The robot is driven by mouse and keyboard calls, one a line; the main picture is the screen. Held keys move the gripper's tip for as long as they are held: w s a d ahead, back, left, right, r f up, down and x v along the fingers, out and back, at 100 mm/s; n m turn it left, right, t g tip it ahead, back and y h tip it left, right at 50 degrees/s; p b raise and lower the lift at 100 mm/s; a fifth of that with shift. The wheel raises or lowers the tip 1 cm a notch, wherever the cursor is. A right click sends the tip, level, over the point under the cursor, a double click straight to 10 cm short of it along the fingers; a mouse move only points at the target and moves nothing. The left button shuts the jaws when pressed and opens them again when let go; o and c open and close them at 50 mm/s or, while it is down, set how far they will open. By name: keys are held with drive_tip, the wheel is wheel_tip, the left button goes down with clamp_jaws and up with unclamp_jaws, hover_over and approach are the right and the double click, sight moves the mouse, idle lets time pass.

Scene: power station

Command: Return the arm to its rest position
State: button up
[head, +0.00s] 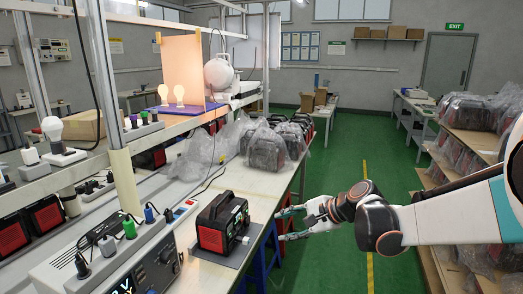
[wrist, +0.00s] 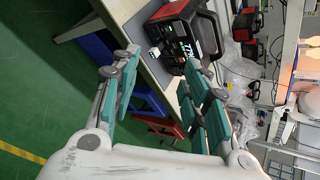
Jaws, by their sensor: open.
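My gripper (head: 284,225) is at the end of my arm, which reaches in from the right in the head view. It hangs just off the workbench's aisle-side edge, beside the black and red power station (head: 221,224). In the wrist view the gripper (wrist: 157,75) has its fingers spread wide with nothing between them. The power station (wrist: 184,38) stands past the fingertips, apart from them as far as I can tell. A small white plug or knob shows on its near side.
The power station sits on a workbench (head: 262,203) with a tester (head: 150,262) and cables at its left. Bagged units (head: 266,150) stand farther back. Shelves with bagged units (head: 460,150) line the right. The green floor aisle (head: 345,150) between is clear.

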drive_tip(key=s+d+n+h, duration=0.3)
drive_tip(key=s+d+n, duration=0.1)
drive_tip(key=s, duration=0.5)
drive_tip(key=s+d+r+n+t+h, duration=0.1)
drive_tip(key=s+d+n+h, duration=0.2)
drive_tip(key=s, duration=0.7)
drive_tip(key=s+d+n+h, duration=0.2)
drive_tip(key=s+d+n, duration=0.3)
drive_tip(key=s, duration=0.5)
drive_tip(key=shift+r+n+h, duration=0.35)
drive_tip(key=shift+n+h, duration=0.05)
